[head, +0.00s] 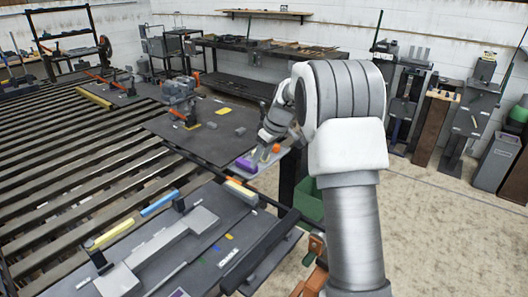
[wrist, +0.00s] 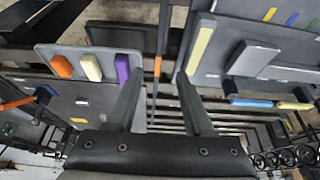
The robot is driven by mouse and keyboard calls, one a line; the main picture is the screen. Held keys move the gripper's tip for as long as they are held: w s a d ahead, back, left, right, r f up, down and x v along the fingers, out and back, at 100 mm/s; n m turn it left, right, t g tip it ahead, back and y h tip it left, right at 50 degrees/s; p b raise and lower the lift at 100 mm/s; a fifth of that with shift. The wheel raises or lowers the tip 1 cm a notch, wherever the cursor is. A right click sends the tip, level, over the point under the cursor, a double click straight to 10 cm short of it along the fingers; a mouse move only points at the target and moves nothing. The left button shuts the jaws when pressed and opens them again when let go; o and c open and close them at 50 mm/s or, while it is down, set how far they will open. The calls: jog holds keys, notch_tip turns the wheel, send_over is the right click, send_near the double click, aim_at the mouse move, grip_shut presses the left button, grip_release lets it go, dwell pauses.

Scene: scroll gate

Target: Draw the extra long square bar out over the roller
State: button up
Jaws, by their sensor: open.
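My gripper (head: 262,155) is open, with nothing between its fingers. In the head view it hangs above a small tray beside the near dark plate (head: 200,255). In the wrist view my two fingers (wrist: 157,80) stand apart, and a thin dark upright-looking strip with an orange part (wrist: 157,66) shows beyond the gap. I cannot tell which piece is the extra long square bar. A long dark bar (head: 262,252) lies along the near plate's right edge. The long slatted bed of dark bars or rollers (head: 60,180) fills the left; I cannot single out the roller.
Open floor (head: 455,240) lies at right.

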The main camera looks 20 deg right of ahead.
jog(key=x, duration=1.4)
jog(key=shift+f, duration=0.15)
grip_shut()
dwell(0.9)
